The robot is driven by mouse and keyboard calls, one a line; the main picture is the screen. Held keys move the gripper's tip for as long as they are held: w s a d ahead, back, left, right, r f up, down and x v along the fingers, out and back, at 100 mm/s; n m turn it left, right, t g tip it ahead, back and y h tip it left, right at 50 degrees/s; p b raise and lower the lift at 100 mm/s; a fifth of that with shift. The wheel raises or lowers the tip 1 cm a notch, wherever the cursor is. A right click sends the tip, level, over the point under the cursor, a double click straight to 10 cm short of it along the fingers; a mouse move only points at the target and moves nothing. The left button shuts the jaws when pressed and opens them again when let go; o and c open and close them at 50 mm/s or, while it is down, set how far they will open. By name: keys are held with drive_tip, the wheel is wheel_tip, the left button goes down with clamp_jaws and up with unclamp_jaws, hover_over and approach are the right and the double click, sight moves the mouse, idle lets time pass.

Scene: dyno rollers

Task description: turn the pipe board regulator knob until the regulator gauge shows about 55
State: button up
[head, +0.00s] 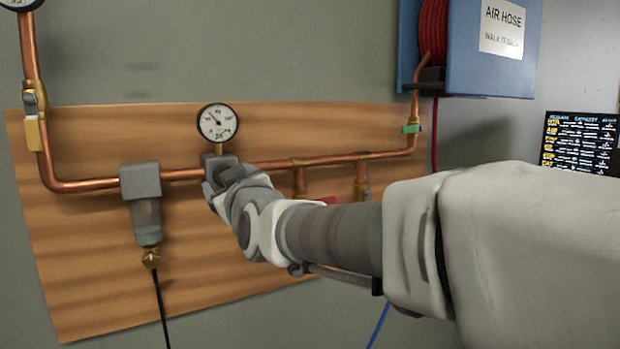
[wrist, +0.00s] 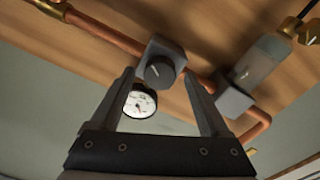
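The regulator gauge (head: 217,122) is a round white dial above the copper pipe in the head view. Its needle points to the upper left; the numbers are too small to read surely. The gauge also shows, tilted, in the wrist view (wrist: 140,103). The regulator knob (wrist: 159,71) is dark and round with a pale line, on a grey block (wrist: 165,50). My gripper (wrist: 158,74) is open, with one finger on each side of the knob and visible gaps. In the head view my gripper (head: 214,184) hides the knob.
The wooden board (head: 90,250) carries the copper pipe (head: 330,159) and a grey filter (head: 143,200) left of the regulator. Red-handled valves (head: 362,190) sit to the right, partly behind my arm. A blue air hose box (head: 490,60) is at upper right.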

drive_tip(key=shift+s, duration=0.1)
drive_tip(key=v, duration=1.7)
drive_tip(key=shift+b, duration=0.35)
drive_tip(key=shift+d, duration=0.1)
idle(0.9)
drive_tip(key=d+f+m+g+h+p, duration=0.4)
drive_tip(key=d+f+m+h+p, duration=0.15)
drive_tip(key=d, duration=0.65)
drive_tip(key=s+d+f+m+g+h+p, duration=0.3)
drive_tip(key=s+d+f+m+g+p, duration=0.1)
drive_tip(key=s+d, duration=0.6)
wheel_tip(320, 180, down, 4)
drive_tip(key=shift+s+r+m+g+p, duration=0.3)
drive_tip(key=shift+s+m+g, duration=0.2)
drive_tip(key=shift+g, duration=0.6)
drive_tip(key=shift+d+h, duration=0.15)
drive_tip(key=shift+h, duration=0.1)
